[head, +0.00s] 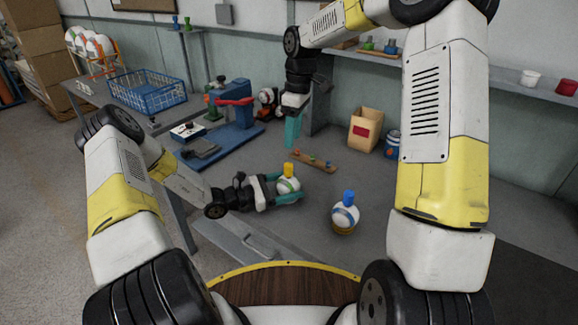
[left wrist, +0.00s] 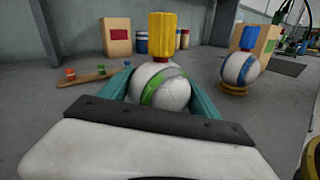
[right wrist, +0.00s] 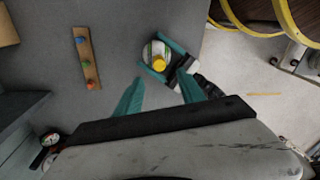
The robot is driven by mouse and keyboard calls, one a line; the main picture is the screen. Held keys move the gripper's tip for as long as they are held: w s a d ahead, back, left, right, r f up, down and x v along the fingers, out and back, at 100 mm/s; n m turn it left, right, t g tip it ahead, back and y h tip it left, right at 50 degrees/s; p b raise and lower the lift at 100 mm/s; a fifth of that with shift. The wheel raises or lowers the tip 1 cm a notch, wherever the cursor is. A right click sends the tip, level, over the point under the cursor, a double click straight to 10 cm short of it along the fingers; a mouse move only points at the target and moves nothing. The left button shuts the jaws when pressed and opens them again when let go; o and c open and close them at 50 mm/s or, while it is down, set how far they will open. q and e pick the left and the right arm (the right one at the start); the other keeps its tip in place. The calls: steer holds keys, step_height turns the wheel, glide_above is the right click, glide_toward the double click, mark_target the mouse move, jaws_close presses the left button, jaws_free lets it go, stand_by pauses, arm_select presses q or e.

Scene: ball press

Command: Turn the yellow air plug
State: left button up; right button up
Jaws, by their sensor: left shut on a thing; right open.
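The yellow air plug (head: 288,169) stands upright on top of a white ball with a green band (head: 287,187). My left gripper (head: 287,188) is shut on that ball, one teal finger on each side. In the left wrist view the yellow plug (left wrist: 163,38) rises above the ball (left wrist: 160,86). My right gripper (head: 292,130) is open and empty, pointing down, above and behind the ball. In the right wrist view the yellow plug (right wrist: 158,64) lies beyond the open right fingers (right wrist: 168,98), apart from them.
A second white ball with a blue band (head: 345,216) and a blue plug (head: 348,197) sits on a yellow ring to the right. A wooden strip with coloured plugs (head: 314,160) lies behind. A blue press (head: 236,130) and blue basket (head: 147,91) stand left. Grey surface between the balls is clear.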

mark_target(289, 164)
steer(key=f+n, duration=0.3)
steer(key=n, duration=0.1)
steer(key=f+n, duration=0.4)
steer(key=a+f+n+h, duration=0.1)
steer(key=f+n, duration=0.2)
steer(key=f, duration=0.1)
steer(key=shift+f+n+t, duration=0.1)
steer(key=shift+n+t, duration=0.2)
steer(key=shift+n, duration=0.1)
jaws_close()
